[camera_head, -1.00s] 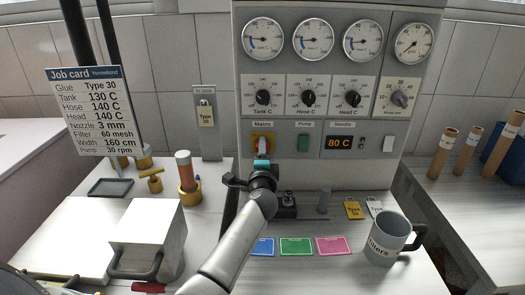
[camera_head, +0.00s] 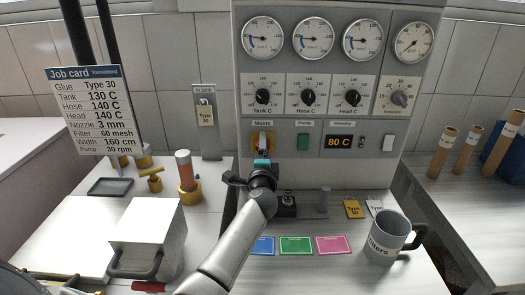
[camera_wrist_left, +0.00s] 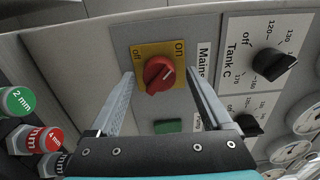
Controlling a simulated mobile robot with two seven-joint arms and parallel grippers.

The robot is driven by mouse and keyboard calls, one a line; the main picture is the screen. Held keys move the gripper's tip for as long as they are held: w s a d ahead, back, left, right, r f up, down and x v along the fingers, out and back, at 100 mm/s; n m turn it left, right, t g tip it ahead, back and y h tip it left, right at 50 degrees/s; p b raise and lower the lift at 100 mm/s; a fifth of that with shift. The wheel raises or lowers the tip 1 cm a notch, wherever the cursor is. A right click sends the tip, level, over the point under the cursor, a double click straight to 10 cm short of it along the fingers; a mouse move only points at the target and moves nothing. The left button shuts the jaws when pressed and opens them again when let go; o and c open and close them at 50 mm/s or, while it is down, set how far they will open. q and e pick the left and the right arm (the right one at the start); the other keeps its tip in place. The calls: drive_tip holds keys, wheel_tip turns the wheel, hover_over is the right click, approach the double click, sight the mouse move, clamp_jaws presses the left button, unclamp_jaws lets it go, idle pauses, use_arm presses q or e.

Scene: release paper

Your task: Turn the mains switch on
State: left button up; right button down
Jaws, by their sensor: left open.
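The mains switch is a red rotary knob on a yellow plate (camera_head: 270,137), low on the grey control panel under the "Mains" label. I cannot tell the exact depth of the fingertips. My right gripper is not in view.
A green pump button (camera_head: 303,143) and an "80 C" display (camera_head: 339,142) are right of the switch. Temperature dials (camera_head: 306,98) sit above. Below stand a mug (camera_head: 386,240) and coloured cards (camera_head: 296,246). A job card (camera_head: 88,110) hangs at left.

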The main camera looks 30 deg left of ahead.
use_arm(q)
drive_tip(key=shift+s, duration=0.15)
drive_tip(key=v, duration=1.5)
drive_tip(key=shift+f, duration=0.1)
